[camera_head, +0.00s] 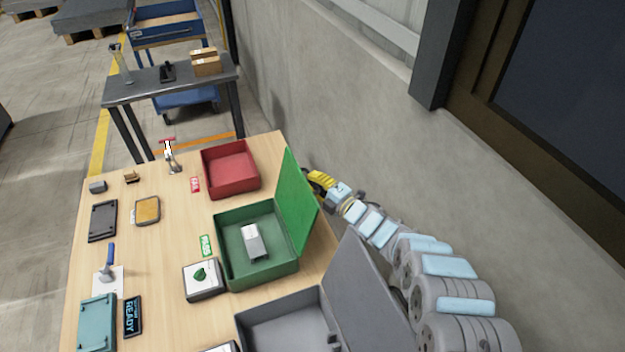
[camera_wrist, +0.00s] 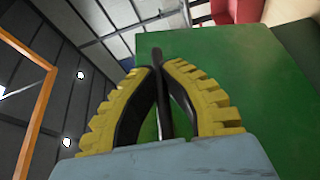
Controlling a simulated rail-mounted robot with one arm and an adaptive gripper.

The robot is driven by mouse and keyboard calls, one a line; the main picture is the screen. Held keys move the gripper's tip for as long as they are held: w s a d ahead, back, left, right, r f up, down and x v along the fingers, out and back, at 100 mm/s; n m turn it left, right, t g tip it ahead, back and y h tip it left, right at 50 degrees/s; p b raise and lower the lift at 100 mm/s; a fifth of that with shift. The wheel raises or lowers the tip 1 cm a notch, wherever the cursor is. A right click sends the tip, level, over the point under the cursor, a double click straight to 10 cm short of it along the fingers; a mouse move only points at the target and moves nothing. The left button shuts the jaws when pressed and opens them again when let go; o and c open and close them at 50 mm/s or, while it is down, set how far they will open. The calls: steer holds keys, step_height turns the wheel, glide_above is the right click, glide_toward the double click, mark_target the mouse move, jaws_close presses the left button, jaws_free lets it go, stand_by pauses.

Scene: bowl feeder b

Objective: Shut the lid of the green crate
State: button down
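The green crate (camera_head: 265,276) stands on the wooden table with a pale grey block (camera_head: 254,243) inside. Its green lid (camera_head: 294,200) is open, standing up steeply along the crate's right side. My gripper (camera_head: 312,180) is behind the lid, on its wall side near the far end, with its tips partly hidden by the lid. In the wrist view the lid (camera_wrist: 225,85) fills much of the picture beyond my yellow and black fingers (camera_wrist: 160,68).
A red open box (camera_head: 230,170) lies beyond the green crate. A grey crate (camera_head: 285,322) with its grey lid (camera_head: 362,290) raised stands nearer, close to my arm. A concrete wall (camera_head: 330,110) runs along the right. Small tools and trays cover the table's left part.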

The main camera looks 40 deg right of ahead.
steer(key=a+p, duration=0.1)
steer(key=p, duration=0.1)
steer(key=w+a+r+p, duration=0.1)
steer(key=shift+a+p, duration=0.2)
steer(key=shift+p, duration=0.2)
steer(key=c, duration=1.1)
jaws_free()
steer(key=shift+s, duration=0.15)
